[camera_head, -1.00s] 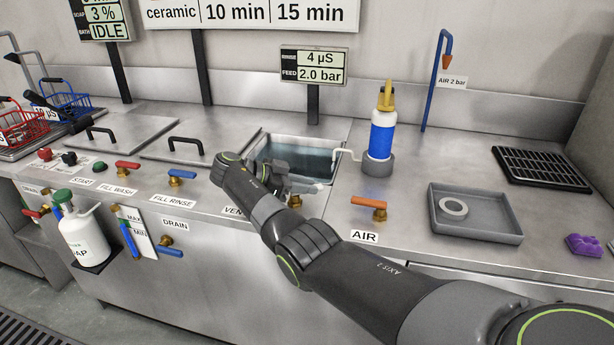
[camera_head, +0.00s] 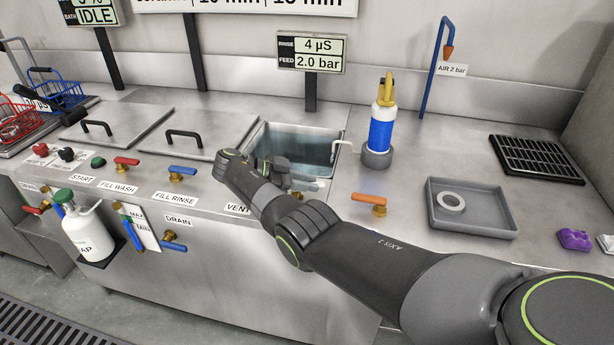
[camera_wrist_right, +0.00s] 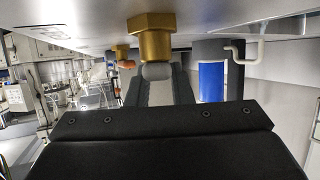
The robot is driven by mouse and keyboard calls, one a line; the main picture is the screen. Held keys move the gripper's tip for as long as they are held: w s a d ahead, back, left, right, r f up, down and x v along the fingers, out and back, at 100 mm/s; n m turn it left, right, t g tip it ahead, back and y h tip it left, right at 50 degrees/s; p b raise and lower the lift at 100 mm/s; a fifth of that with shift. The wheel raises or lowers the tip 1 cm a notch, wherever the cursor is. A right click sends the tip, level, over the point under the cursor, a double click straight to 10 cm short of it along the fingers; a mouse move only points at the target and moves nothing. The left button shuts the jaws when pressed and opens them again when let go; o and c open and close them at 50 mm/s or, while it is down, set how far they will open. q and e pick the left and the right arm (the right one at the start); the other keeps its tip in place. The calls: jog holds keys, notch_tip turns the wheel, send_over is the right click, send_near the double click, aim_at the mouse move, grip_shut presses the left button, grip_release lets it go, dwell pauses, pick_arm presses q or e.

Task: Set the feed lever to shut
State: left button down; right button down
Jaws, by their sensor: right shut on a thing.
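My right gripper (camera_head: 292,182) is at the front edge of the counter, before the open rinse bath. It is shut on the grey handle of a valve with a brass body (camera_head: 297,194), taken as the feed lever. In the right wrist view the brass hex fitting (camera_wrist_right: 152,38) sits just beyond the fingers (camera_wrist_right: 157,75), which mostly cover the handle. The handle's exact angle and its label are hidden. The display (camera_head: 312,53) reads RINSE 4 µS and FEED 2.0 bar. My left gripper is not in view.
An orange lever (camera_head: 368,199) stands to the right, close to my arm. Red (camera_head: 127,161) and blue (camera_head: 182,170) levers are to the left.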

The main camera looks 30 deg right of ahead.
jog(key=shift+d+r, duration=0.1)
dwell(0.5)
jog(key=c, duration=1.3)
grip_release()
